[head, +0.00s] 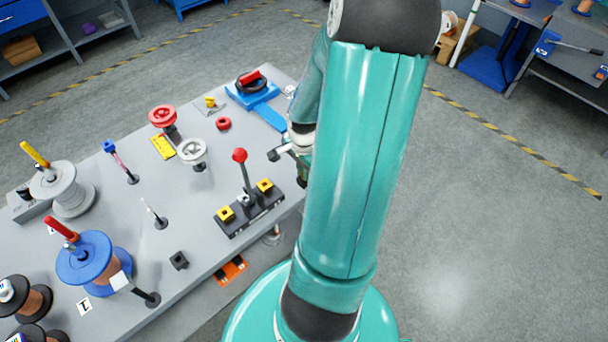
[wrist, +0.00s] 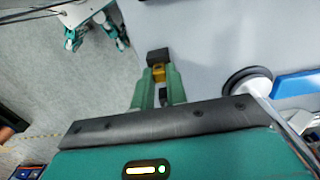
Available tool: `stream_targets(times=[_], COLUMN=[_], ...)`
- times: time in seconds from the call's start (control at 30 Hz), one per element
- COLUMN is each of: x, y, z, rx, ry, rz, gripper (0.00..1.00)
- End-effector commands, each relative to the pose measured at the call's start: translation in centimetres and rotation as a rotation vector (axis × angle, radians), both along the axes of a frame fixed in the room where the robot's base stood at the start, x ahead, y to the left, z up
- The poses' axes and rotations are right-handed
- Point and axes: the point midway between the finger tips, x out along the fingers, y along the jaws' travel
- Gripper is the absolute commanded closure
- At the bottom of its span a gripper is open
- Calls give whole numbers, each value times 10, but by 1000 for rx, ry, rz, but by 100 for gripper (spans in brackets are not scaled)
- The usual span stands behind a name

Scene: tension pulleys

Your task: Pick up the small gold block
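In the head view, two small gold blocks sit on a black base with a red-knobbed lever: one on the right (head: 264,185), one on the left (head: 226,214). My gripper (head: 281,155) is mostly hidden behind my green arm there, beside and above the right end of the base. In the wrist view, my gripper (wrist: 160,82) points at a gold block (wrist: 158,73) with a dark block-shaped end beyond it. The two green fingers are apart with the gold block showing between their tips. Whether they touch it I cannot tell.
The lever's red knob (head: 239,155) stands up close to the gripper. A blue tool (head: 265,113) lies at the table's far right edge; its blue bar shows in the wrist view (wrist: 297,83). Spools (head: 88,258) and handwheels (head: 192,152) stand farther left on the grey table.

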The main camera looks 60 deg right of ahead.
Motion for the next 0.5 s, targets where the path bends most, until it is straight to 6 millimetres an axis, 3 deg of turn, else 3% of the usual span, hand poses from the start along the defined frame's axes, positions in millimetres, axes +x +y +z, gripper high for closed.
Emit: stream_targets(times=[0.5], x=[0], y=[-1], z=[7], rx=[-3], ry=[0], rz=[-2], gripper=[100])
